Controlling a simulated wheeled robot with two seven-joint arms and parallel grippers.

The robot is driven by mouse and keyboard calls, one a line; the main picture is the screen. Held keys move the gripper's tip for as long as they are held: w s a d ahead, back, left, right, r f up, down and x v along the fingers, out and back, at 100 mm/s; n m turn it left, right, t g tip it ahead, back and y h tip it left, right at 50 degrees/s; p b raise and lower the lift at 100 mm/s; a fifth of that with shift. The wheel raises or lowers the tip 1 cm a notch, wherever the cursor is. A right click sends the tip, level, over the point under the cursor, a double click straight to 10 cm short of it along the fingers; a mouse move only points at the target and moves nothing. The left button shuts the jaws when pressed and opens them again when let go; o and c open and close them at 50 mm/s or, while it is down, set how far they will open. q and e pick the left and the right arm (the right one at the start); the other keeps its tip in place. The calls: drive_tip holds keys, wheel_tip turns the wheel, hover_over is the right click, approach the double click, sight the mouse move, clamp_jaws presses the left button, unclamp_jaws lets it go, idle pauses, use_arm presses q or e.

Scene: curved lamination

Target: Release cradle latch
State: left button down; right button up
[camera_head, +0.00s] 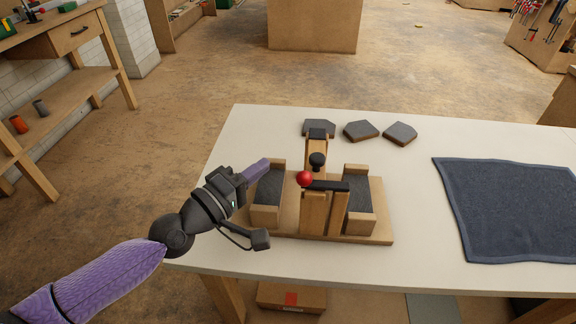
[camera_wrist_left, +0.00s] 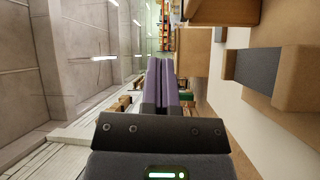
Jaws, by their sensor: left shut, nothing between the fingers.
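A wooden cradle (camera_head: 380,230) stands on the white table, with dark-padded wooden blocks at its left and right and upright posts in the middle. A dark latch bar (camera_head: 330,185) with a red ball knob (camera_head: 304,178) lies across the posts. My right gripper is not in view.
Several dark-topped pieces (camera_head: 361,131) lie behind the cradle. A dark blue cloth (camera_head: 510,208) covers the table's right part. The white tabletop (camera_head: 415,280) is clear in front of the cradle. A cardboard box (camera_head: 290,297) is under the table.

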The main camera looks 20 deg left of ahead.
sight(323, 180)
use_arm(q)
drive_tip(key=d, duration=0.1)
drive_tip(key=w+d+p, duration=0.1)
drive_tip(key=d, duration=0.1)
drive_tip(key=w+d+p, duration=0.1)
drive_tip(key=shift+d+f, duration=0.25)
drive_tip(key=shift+d, duration=0.15)
